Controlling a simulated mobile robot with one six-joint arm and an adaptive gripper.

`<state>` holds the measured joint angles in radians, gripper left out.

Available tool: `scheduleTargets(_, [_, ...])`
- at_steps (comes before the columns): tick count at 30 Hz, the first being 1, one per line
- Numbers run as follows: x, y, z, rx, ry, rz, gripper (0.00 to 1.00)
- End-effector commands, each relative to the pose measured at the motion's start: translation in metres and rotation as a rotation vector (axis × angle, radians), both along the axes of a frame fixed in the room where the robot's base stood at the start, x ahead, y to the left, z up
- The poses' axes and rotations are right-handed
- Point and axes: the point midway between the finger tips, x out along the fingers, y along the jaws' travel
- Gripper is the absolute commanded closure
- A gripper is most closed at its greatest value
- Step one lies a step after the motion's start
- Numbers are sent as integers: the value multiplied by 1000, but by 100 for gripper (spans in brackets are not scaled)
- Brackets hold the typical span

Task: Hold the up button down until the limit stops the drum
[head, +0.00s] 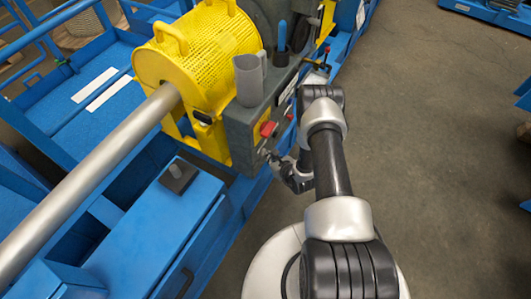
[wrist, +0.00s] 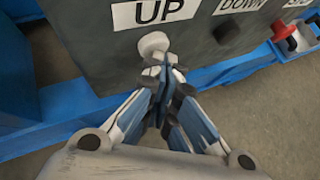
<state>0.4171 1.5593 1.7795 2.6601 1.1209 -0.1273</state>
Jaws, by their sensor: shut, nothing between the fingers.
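The up button is a pale round knob (wrist: 153,43) under the white UP label (wrist: 160,11) on a dark grey control box (wrist: 95,50). My gripper (wrist: 158,66) is shut and empty. Its fingertips are at the lower edge of the up button in the wrist view; I cannot tell whether they touch it or whether it is pressed in. In the head view my gripper (head: 273,158) is low against the front of the control box (head: 243,130). I cannot make out the drum or the limit for sure.
A dark button (wrist: 226,32) under DOWN and a red button (wrist: 284,28) under STOP are to the right. A yellow perforated guard (head: 205,45) surrounds a steel shaft (head: 95,180). A grey cup (head: 249,80) is on the box. Concrete floor at right is clear.

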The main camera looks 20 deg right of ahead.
Motion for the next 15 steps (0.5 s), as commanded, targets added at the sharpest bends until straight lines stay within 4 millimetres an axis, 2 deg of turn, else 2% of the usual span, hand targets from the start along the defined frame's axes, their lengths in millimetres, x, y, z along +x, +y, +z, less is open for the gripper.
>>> scheduleTargets(15, [-14, -11, 0, 0, -1, 0, 100])
